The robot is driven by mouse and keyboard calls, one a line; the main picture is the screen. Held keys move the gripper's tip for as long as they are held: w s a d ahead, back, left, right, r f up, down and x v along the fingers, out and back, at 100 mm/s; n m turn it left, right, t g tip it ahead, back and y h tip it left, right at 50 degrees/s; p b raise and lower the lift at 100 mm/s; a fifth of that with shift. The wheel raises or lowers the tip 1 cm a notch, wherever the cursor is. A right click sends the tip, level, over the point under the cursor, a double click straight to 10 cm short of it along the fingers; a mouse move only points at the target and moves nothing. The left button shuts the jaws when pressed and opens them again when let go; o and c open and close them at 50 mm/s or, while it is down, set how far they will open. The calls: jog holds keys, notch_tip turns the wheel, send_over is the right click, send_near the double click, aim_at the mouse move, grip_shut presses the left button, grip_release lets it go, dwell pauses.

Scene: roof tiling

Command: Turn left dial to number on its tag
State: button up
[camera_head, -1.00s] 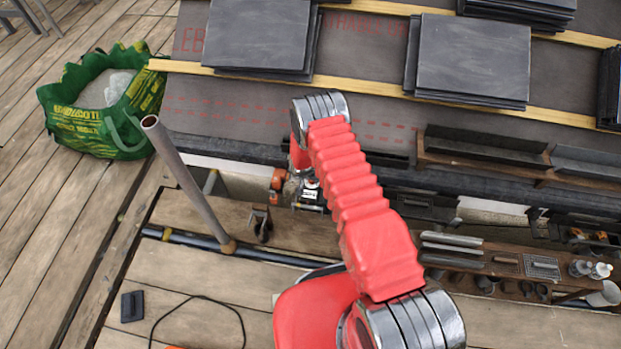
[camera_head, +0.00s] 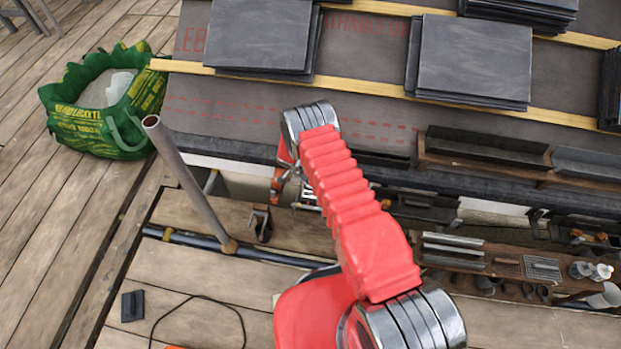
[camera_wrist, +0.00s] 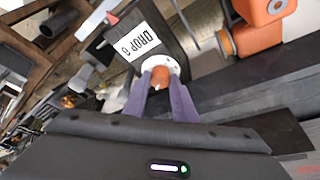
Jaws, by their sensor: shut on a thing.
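In the wrist view, an orange dial knob (camera_wrist: 160,79) sits in a white ring (camera_wrist: 174,66) on a dark housing (camera_wrist: 165,22). A white tag (camera_wrist: 140,41) beside it has tilted black lettering that looks like "DROP" and a digit, perhaps 8 or 0; I cannot be sure. My gripper (camera_wrist: 160,85) has its two purple fingers shut on the orange knob, one on each side. The ring's markings and the dial's setting are too small to read. In the head view my red arm hides the dial and most of my gripper.
An orange jointed part (camera_wrist: 263,15) is close by at the upper right of the wrist view. In the head view, a grey pole (camera_head: 188,185) stands left of my arm. Slate stacks (camera_head: 472,60) lie on the roof, and a tool shelf (camera_head: 470,262) is at the right.

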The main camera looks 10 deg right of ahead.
jog(key=m, duration=0.2)
jog(key=m+g, duration=0.1)
jog(key=m, duration=0.1)
jog(key=shift+w+m+g, duration=0.2)
jog(key=shift+m+g, duration=0.1)
jog(key=m+g, duration=0.1)
jog(key=m, duration=0.3)
jog(key=shift+w+m+g, duration=0.2)
jog(key=shift+m+g, duration=0.1)
jog(key=shift+g, duration=0.1)
jog(key=o, duration=1)
jog(key=shift+r, duration=0.1)
jog(key=v, duration=1.3)
jog(key=shift+a+r, duration=0.2)
